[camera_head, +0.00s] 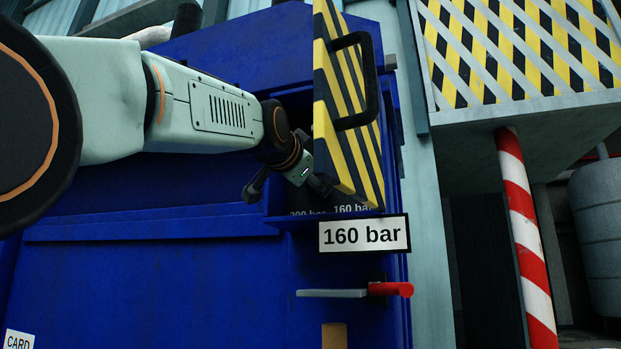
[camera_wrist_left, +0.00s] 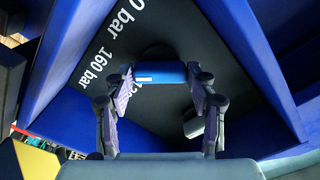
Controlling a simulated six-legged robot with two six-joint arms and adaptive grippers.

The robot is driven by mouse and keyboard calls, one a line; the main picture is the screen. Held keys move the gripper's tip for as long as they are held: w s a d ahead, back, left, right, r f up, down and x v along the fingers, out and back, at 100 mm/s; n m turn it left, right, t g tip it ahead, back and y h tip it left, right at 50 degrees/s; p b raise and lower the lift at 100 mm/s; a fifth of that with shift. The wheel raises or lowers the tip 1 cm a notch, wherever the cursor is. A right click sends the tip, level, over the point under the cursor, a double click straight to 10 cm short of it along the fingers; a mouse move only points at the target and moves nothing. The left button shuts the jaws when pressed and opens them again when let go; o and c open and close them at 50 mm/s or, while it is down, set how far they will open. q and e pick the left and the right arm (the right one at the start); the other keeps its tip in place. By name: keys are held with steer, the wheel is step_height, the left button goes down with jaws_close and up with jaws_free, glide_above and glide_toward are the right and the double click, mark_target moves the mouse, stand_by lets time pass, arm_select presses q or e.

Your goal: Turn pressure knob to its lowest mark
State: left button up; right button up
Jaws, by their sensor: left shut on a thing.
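The blue pressure knob (camera_wrist_left: 172,68) with a white mark on it shows in the left wrist view, in front of a dark panel. My left gripper (camera_wrist_left: 159,78) is shut on the knob, with one finger at each side. Around it, the panel carries white text: "160 bar" at the left, a label ending "0 bar" above, and another mostly hidden by a finger. Which label the knob points to I cannot tell. In the head view my left gripper (camera_head: 312,182) reaches into the recess, partly hidden by the striped door. My right gripper is not in view.
The yellow-black door (camera_head: 342,110) with a black handle stands open at the recess of the blue machine (camera_head: 150,270). A white "160 bar" plate (camera_head: 364,235) is below, above a red-ended lever (camera_head: 390,289). A red-white post (camera_head: 525,230) stands at the right.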

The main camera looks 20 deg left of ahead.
arm_select(q)
steer(key=shift+n, duration=0.4)
steer(key=n+p, duration=0.2)
steer(key=n, duration=0.1)
steer(key=shift+r+n, duration=0.1)
steer(key=shift+n, duration=0.3)
steer(key=shift+d+n+p, duration=0.1)
steer(key=shift+n+p, duration=0.55)
steer(key=shift+n, duration=1.45)
steer(key=o, duration=1.2)
steer(key=shift+s, duration=0.25)
steer(key=shift+c, duration=0.2)
steer(key=shift+w, duration=0.2)
